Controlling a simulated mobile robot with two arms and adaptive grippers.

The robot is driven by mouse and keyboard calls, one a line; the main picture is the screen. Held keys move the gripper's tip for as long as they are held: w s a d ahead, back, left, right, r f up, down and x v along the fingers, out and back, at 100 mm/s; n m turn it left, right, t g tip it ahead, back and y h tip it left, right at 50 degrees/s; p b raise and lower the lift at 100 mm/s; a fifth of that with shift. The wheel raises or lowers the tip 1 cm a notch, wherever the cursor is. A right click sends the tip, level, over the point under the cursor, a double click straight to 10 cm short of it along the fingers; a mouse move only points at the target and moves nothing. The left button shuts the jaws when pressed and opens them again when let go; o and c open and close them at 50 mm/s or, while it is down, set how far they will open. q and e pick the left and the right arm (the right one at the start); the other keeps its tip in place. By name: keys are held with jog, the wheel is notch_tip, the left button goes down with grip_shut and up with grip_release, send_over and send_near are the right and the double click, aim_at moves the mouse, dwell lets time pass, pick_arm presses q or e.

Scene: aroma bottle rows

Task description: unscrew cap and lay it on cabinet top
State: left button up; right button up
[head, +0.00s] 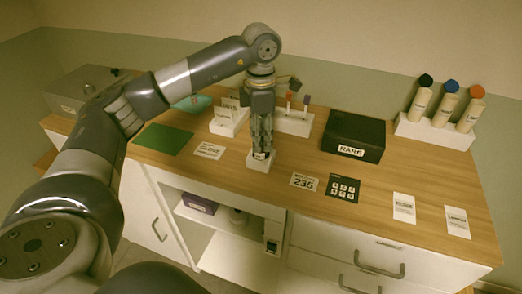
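My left gripper (263,148) points straight down over the middle of the wooden cabinet top (340,205). Its fingers are close together around or just above something small and dark on a small white block (257,165). I cannot tell whether they grip it, and the fingers hide most of it. Three cream bottles stand in a white rack at the back right, with a black cap (426,80), a blue cap (452,86) and an orange cap (476,91). My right gripper is out of view.
A black box (353,136) labelled RARE stands right of my gripper. Flat cards (404,208) and a green mat (163,139) lie on the top. The open shelf below holds a purple box (198,203).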

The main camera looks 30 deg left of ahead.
pick_arm(q)
jog(key=m, duration=0.8)
jog(key=shift+m+b, duration=0.4)
grip_shut()
